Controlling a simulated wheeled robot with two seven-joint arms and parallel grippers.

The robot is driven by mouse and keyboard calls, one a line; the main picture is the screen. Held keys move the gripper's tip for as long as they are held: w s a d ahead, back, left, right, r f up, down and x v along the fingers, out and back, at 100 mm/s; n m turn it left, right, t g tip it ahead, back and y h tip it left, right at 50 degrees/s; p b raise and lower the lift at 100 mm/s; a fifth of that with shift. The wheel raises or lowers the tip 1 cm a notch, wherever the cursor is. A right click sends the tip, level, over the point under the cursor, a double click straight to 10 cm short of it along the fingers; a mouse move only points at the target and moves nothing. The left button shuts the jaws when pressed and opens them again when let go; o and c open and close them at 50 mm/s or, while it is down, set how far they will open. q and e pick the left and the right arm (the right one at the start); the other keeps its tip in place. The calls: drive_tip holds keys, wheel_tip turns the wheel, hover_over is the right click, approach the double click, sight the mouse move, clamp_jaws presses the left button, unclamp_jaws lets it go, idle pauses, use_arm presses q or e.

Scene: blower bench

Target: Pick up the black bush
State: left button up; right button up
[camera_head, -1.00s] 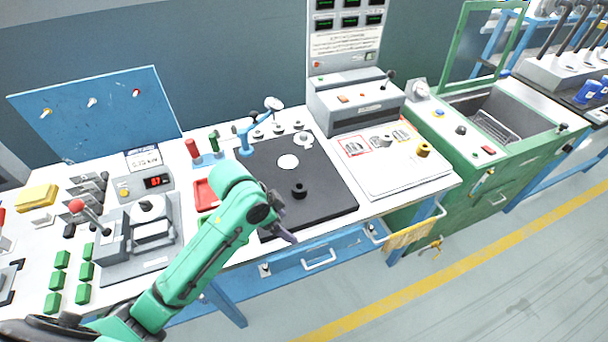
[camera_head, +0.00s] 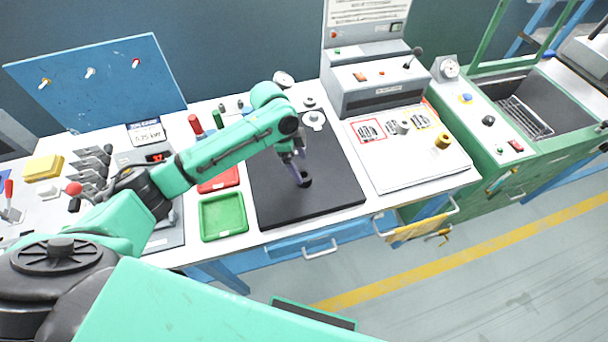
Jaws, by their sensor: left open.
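The black bush (camera_head: 306,180) stands on the black mat (camera_head: 328,203) near the middle of the bench. My left gripper (camera_head: 301,176) points down over the bush, with its fingertips at or just beside it. The gripper is open. It partly hides the bush, and I cannot tell whether a finger touches it. My right gripper is not in view.
Green (camera_head: 223,215) and red (camera_head: 219,180) trays lie left of the mat. A white board with a brass bush (camera_head: 442,141) lies to the right. A grey control box (camera_head: 375,83) stands behind. The front part of the mat is clear.

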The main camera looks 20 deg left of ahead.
sight(304, 175)
use_arm(q)
drive_tip(key=p+x, duration=0.1)
drive_tip(key=x, duration=0.3)
drive_tip(key=shift+s+f, duration=0.15)
drive_tip(key=shift+f, duration=0.2)
drive_tip(key=shift+s+d+f, duration=0.1)
drive_tip(key=shift+d+f, duration=0.05)
drive_tip(key=shift+f, duration=0.05)
drive_tip(key=shift+c, duration=0.2)
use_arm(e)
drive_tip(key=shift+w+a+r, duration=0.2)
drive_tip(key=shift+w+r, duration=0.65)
use_arm(q)
clamp_jaws()
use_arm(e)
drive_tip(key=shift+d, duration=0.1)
